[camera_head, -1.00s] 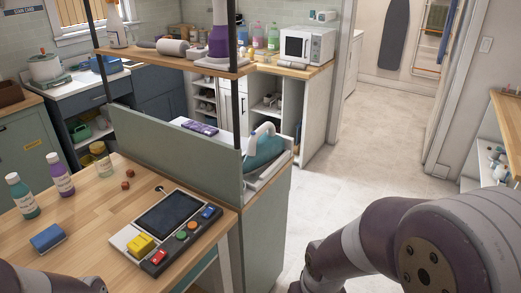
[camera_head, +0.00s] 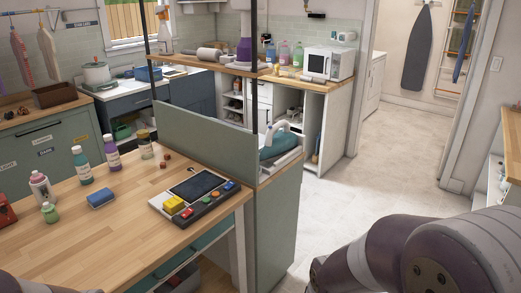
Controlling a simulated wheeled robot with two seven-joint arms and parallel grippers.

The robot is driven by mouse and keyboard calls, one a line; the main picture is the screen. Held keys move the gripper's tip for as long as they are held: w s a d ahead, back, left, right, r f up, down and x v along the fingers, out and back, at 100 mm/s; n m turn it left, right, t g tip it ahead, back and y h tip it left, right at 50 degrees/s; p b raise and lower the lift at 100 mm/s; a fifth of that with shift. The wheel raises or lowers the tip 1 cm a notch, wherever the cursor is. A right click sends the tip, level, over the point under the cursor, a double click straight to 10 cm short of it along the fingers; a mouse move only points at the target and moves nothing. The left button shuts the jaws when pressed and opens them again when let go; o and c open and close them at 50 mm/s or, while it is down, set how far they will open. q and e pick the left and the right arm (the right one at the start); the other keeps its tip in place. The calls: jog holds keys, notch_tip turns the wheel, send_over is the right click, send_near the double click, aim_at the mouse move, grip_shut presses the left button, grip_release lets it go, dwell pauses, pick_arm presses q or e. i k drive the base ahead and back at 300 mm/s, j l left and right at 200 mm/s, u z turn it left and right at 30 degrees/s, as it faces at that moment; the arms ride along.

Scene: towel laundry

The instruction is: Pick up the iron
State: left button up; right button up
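The iron (camera_head: 273,146) has a teal body and a pale handle. It rests on a white surface behind the green partition, at the end of the counter, and the partition hides part of its left side. My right arm comes in at the lower right, apart from the iron, but its gripper is outside the picture.
The wooden counter (camera_head: 120,222) holds a control panel (camera_head: 195,197), a blue block (camera_head: 101,198) and several bottles. A green partition (camera_head: 205,140) and a raised shelf (camera_head: 205,64) with dark posts stand beside the iron. The floor (camera_head: 385,150) to the right is open.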

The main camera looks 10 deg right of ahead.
aim_at(282, 142)
jog(key=i+l+u, duration=0.2)
jog(key=u, duration=0.25)
jog(key=i+l+u, duration=0.1)
jog(key=l+u, duration=0.15)
jog(key=u, duration=0.2)
jog(key=i+l+u, duration=0.1)
jog(key=l+u, duration=0.2)
jog(key=u, duration=0.15)
jog(key=l+u, duration=0.3)
jog(key=u, duration=0.15)
jog(key=i, duration=0.05)
